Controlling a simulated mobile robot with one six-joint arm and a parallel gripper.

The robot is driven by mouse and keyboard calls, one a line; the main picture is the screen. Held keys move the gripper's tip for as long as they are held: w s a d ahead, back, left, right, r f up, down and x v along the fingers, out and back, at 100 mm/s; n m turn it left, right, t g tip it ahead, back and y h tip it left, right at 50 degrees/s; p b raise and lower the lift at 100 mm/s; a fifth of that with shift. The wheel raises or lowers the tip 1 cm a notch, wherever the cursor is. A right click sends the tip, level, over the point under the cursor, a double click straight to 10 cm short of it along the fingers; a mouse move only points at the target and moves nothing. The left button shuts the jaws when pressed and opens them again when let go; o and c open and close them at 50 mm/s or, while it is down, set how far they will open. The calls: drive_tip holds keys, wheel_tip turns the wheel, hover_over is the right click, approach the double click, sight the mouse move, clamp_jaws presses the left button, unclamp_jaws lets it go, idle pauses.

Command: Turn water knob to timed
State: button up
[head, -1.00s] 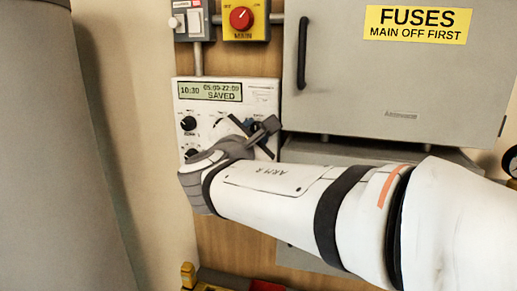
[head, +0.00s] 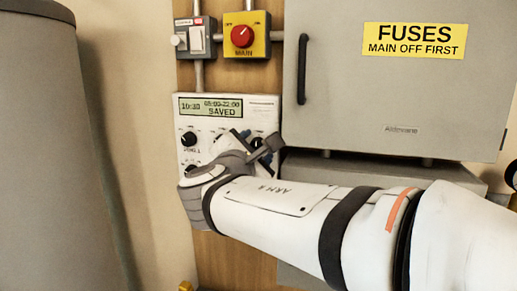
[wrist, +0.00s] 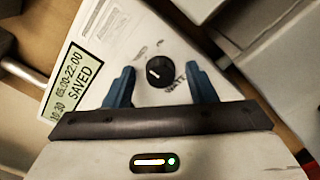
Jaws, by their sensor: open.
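The water knob (wrist: 160,72) is a round black dial on the white control panel (wrist: 108,38), with a white mark on its left side in the wrist view. A partly covered label reading "WATE" is beside it. My gripper (wrist: 160,68) is open, with one blue finger on either side of the knob in that view. I cannot tell whether either finger touches it. In the head view, my gripper (head: 250,143) is in front of the panel's right part and hides some of it. The display (head: 211,107) reads 10:30, 05:00-22:00 and SAVED.
Another black knob (head: 188,139) is on the panel's left. Above is the red MAIN switch (head: 239,37) on a yellow box, beside a grey switch box (head: 193,38). The grey fuse box (head: 400,90) is to the right. A grey cylinder (head: 40,150) stands at left.

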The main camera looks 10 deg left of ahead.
drive_tip(key=s+a, duration=0.1)
drive_tip(key=s, duration=0.6)
drive_tip(key=shift+s+b, duration=0.35)
drive_tip(key=shift+s, duration=0.05)
